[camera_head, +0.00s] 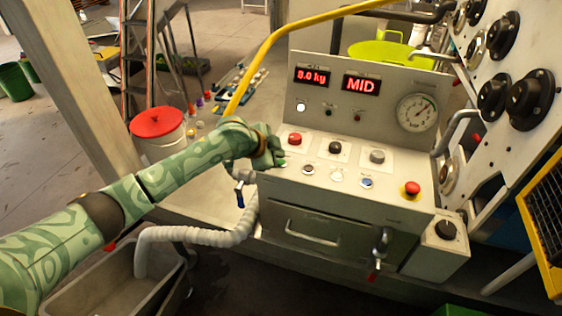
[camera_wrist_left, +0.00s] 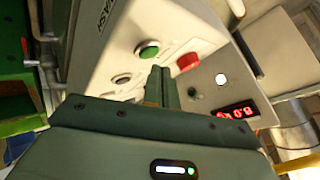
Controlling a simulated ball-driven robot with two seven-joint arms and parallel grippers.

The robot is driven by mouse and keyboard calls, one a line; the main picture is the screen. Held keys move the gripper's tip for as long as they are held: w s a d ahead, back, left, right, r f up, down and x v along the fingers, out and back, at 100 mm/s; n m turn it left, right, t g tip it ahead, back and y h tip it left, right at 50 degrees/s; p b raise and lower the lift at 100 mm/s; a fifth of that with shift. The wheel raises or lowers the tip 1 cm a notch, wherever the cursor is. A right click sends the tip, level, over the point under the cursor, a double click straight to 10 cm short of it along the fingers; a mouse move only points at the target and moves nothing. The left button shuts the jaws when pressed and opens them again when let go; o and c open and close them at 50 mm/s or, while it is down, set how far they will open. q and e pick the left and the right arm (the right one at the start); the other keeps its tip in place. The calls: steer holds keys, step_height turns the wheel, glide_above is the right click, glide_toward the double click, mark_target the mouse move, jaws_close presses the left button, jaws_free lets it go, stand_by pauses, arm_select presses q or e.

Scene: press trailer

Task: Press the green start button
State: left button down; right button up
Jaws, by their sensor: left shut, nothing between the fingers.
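The green start button (camera_wrist_left: 148,50) shows as a round domed cap in a pale ring in the left wrist view, on the sloped grey control panel (camera_head: 335,192). In the head view it is mostly hidden behind my left gripper (camera_head: 280,160), at the panel's left edge. My left gripper is shut and empty. In the left wrist view its fingertips (camera_wrist_left: 162,70) point at the panel just beside the green button, toward the red button (camera_wrist_left: 187,62). I cannot tell whether they touch anything. My right gripper is not in view.
Red (camera_head: 295,139), black (camera_head: 335,148) and grey (camera_head: 377,156) buttons sit in a row on the panel. A red mushroom button (camera_head: 411,188) is at its right. Displays read "8.0 kg" (camera_head: 312,76) and "MID" (camera_head: 361,85). A yellow rail (camera_head: 262,60) passes behind my left gripper.

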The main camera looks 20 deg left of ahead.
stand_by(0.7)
arm_select(q)
steer(key=shift+f, duration=0.15)
steer(key=shift+f, duration=0.25)
steer(key=shift+f, duration=0.4)
stand_by(0.8)
steer(key=shift+r, duration=0.1)
steer(key=shift+r+p, duration=0.7)
steer(key=shift+p, duration=0.35)
steer(key=shift+r, duration=0.1)
